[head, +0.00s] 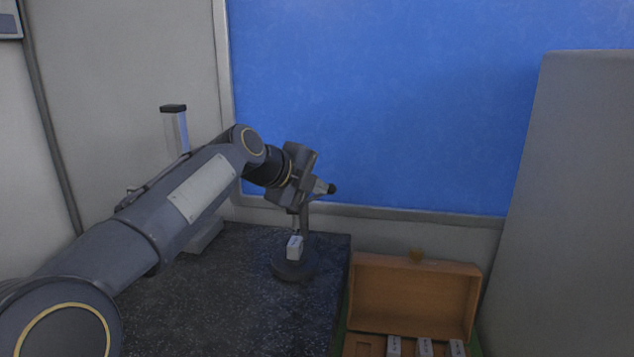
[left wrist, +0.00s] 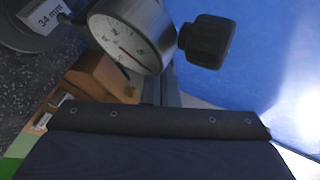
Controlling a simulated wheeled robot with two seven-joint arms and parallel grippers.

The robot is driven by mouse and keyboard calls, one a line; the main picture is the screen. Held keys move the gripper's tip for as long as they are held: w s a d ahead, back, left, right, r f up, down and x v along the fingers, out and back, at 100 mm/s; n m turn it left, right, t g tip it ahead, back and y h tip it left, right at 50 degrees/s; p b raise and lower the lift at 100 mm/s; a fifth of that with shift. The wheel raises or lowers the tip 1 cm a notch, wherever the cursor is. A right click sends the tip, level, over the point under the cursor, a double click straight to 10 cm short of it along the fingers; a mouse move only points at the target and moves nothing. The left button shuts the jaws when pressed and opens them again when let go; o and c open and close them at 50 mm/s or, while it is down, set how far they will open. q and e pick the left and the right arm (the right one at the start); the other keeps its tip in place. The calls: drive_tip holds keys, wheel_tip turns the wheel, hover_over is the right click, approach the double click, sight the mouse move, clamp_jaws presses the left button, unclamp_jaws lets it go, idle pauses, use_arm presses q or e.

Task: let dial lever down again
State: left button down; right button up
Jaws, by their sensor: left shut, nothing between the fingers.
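A dial gauge (left wrist: 130,38) with a white face and a dark needle shows in the left wrist view. A black knob (left wrist: 207,41), likely the lever end, sticks out beside it; it also shows in the head view (head: 332,188). A white block marked "34 mm" (left wrist: 43,15) stands on the round dark base of the stand (head: 292,268); the block (head: 295,247) is below the gauge. My left gripper (head: 302,178) is shut and empty beside the gauge, hiding much of it in the head view. I cannot tell whether it touches the knob. My right gripper is out of view.
An open wooden case (head: 413,294) with several marked blocks stands right of the dark speckled worktop (head: 240,290). A grey panel (head: 570,200) rises at the right. A clear column with a black top (head: 174,125) stands behind my left arm. A blue wall panel (head: 420,110) is behind.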

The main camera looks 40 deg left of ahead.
use_arm(q)
drive_tip(key=shift+w+d+f+m+g+y, duration=0.3)
drive_tip(key=shift+d+m+g+y, duration=0.1)
drive_tip(key=shift+y, duration=0.1)
idle(0.7)
drive_tip(key=f+m+g+y, duration=0.1)
drive_tip(key=d+f+y+p, duration=0.1)
drive_tip(key=w+f+m+g+y+p, duration=0.1)
drive_tip(key=y, duration=0.1)
drive_tip(key=shift+d+m+g, duration=0.3)
drive_tip(key=shift+d, duration=0.05)
drive_tip(key=shift+s+p, duration=0.1)
drive_tip(key=shift+p, duration=0.2)
drive_tip(key=shift+r+p, duration=0.75)
drive_tip(key=shift+r, duration=0.05)
